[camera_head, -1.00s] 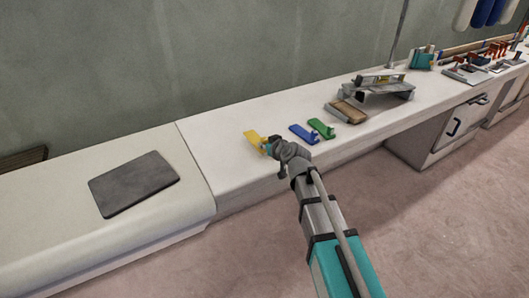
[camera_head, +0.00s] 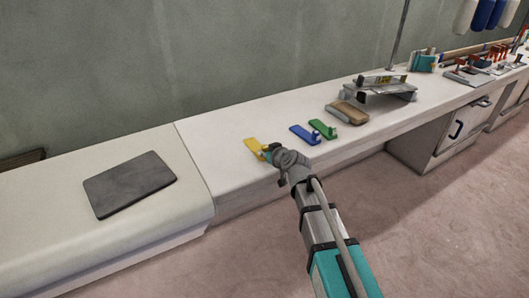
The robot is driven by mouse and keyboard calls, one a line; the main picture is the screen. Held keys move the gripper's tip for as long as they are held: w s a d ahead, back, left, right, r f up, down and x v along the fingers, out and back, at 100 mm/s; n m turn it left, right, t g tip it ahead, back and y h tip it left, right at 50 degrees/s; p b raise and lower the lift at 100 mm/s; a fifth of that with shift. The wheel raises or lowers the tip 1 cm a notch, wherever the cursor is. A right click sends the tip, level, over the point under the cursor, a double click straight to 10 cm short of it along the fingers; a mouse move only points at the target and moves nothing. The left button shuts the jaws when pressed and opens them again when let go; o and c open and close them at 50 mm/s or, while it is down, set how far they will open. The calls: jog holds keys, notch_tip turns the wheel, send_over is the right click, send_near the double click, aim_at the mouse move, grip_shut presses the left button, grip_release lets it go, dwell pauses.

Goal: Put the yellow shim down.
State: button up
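The yellow shim (camera_head: 253,147) is at the left end of the white bench top, left of the blue and green shims. My gripper (camera_head: 268,152) is at its near right end, and the wrist hides that end. The fingers are too small and too hidden to show whether they are shut on the shim. I cannot tell whether the shim touches the bench or is just above it.
A blue shim (camera_head: 304,136) and a green shim (camera_head: 323,129) lie close to the right. A brown block (camera_head: 347,112) and a grey metal stand (camera_head: 380,88) are farther right. A dark grey mat (camera_head: 130,184) lies on the left counter. The bench (camera_head: 205,142) is clear left of the yellow shim.

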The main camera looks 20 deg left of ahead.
jog(key=o, duration=0.4)
jog(key=shift+r, duration=0.15)
jog(key=p+v, duration=0.5)
jog(key=v, duration=0.7)
jog(key=shift+d, duration=0.1)
dwell(0.7)
jog(key=s+d+f+m+g+h, duration=0.3)
jog(key=d+f, duration=0.1)
jog(key=d, duration=0.7)
jog(key=s+d+f+m+g+h, duration=0.2)
jog(key=s+d+f+m+h, duration=0.1)
jog(key=d, duration=0.9)
jog(key=s+d+f+m+g+h, duration=0.3)
jog(key=s+d+f+m+h, duration=0.1)
jog(key=d, duration=0.7)
jog(key=shift+d+f+g, duration=0.3)
jog(key=shift+d+f, duration=0.05)
jog(key=shift+d, duration=0.05)
